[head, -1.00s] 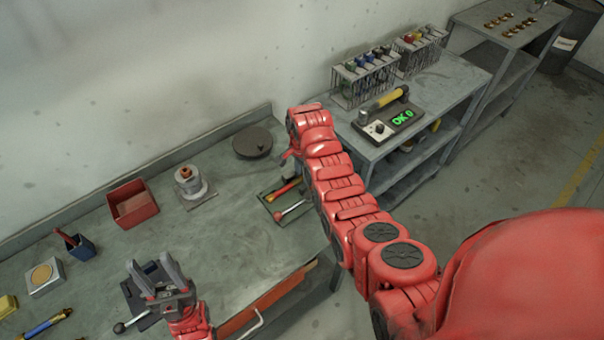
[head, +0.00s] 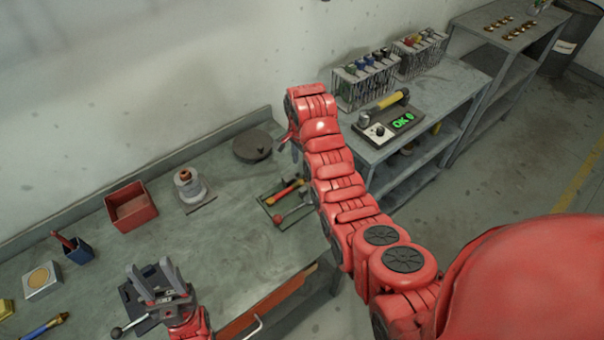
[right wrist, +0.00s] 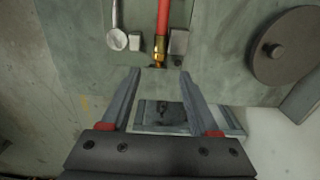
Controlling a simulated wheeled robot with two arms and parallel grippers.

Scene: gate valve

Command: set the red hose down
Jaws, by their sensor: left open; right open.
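The red hose (right wrist: 163,18) with a brass end lies on the bench in the right wrist view, between small grey blocks. In the head view the red hose (head: 289,191) shows as a red and yellow piece in a dark-edged tray. My right gripper (right wrist: 158,80) is open, its jaws empty, with the brass end just beyond its fingertips and apart from them. In the head view the right gripper is mostly hidden by my red arm. My left gripper (head: 160,280) is open and empty above the bench's front left.
A dark round disc (head: 252,146) lies behind the tray. A red bin (head: 131,206), a valve-like part (head: 188,186) and a blue cup (head: 76,249) stand left. A tester (head: 388,124) reading OK and wire racks (head: 365,80) stand right. The bench middle is clear.

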